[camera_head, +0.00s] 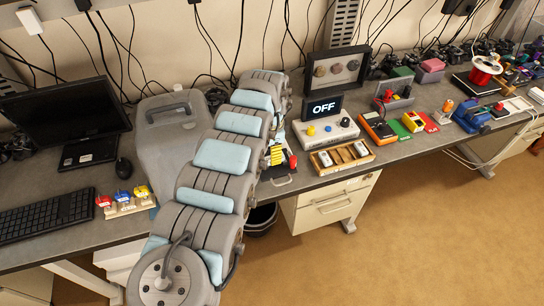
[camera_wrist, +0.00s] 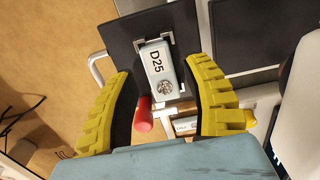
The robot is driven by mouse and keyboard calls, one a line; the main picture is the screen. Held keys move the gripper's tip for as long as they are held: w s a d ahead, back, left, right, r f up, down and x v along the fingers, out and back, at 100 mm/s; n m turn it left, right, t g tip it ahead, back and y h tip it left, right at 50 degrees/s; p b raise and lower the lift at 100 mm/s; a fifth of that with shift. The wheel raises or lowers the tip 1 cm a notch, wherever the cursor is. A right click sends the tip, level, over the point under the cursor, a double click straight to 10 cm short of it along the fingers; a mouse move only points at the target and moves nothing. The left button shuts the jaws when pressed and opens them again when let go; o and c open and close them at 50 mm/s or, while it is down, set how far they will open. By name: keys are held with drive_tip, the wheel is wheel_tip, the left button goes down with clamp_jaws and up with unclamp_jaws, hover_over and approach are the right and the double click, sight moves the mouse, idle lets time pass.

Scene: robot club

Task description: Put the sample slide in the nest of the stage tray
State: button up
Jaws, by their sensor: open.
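The sample slide (camera_wrist: 158,66), a pale piece marked D25 with a speckled round spot, lies between thin metal corner pieces of the nest (camera_wrist: 168,36) on the dark stage tray (camera_wrist: 127,36). Whether it sits fully down cannot be told. My gripper (camera_wrist: 161,72) is open, its yellow fingers on either side of the slide with gaps to both. In the head view my gripper (camera_head: 277,155) hangs over the tray (camera_head: 283,182), and my arm hides most of both and the slide.
A red knob (camera_wrist: 143,115) stands close by the left finger. A grey case (camera_head: 168,150) stands left of my arm.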

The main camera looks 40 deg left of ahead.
wheel_tip(320, 180, up, 10)
drive_tip(key=b, duration=0.1)
drive_tip(key=shift+f, duration=0.15)
